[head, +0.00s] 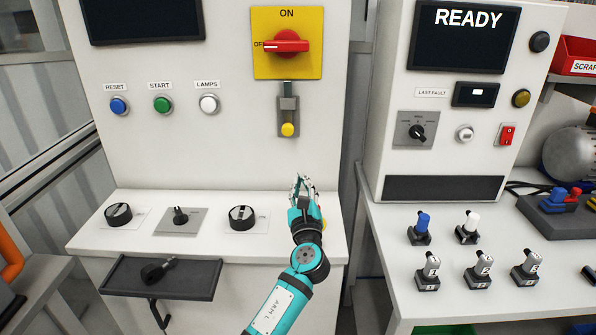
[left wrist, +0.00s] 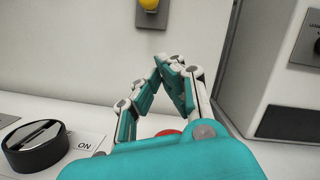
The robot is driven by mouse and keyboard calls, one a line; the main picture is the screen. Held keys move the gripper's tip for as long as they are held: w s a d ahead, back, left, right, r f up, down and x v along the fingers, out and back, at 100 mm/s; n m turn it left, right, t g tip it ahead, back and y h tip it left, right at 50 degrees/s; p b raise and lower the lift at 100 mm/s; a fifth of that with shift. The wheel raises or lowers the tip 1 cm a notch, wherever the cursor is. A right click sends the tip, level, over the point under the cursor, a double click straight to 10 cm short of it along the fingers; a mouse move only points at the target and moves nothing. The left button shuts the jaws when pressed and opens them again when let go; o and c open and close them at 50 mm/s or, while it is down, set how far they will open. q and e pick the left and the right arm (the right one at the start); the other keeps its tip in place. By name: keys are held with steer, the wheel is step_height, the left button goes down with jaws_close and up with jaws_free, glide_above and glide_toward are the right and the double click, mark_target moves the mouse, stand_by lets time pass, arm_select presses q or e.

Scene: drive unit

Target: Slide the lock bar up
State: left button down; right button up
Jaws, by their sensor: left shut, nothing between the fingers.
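The lock bar is a grey sliding piece (head: 288,104) on a narrow grey plate under the red rotary switch (head: 287,42). The switch points to OFF on its yellow plate. A yellow knob (head: 288,129) sits low on the lock bar plate; it also shows at the top edge of the left wrist view (left wrist: 148,4). My left gripper (head: 303,182) is below the lock bar and apart from it, above the console ledge, fingers pointing up. Its fingertips are together and empty, also in the left wrist view (left wrist: 170,66). My right gripper is out of view.
Reset (head: 119,106), start (head: 162,105) and lamps (head: 209,104) buttons are left of the lock bar. Black knobs (head: 241,217) stand on the ledge. A red round part (left wrist: 168,132) is partly hidden behind my left gripper. The panel face around the lock bar is clear.

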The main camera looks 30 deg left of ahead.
mark_target(292, 131)
arm_select(q)
steer(key=w+a+r+p, duration=0.1)
steer(key=w+a+r, duration=0.1)
steer(key=w+a, duration=0.1)
steer(key=w+a+r+p, duration=0.2)
steer(key=a+r, duration=0.1)
steer(key=shift+w+a+r, duration=0.15)
steer(key=shift+w+r, duration=0.15)
steer(key=shift+w, duration=0.1)
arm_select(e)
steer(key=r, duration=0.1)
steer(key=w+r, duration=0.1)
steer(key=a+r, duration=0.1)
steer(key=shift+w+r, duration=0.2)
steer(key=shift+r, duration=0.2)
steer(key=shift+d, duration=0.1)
arm_select(q)
step_height(292, 131, up, 5)
steer(key=p, duration=0.5)
steer(key=shift+f, duration=0.1)
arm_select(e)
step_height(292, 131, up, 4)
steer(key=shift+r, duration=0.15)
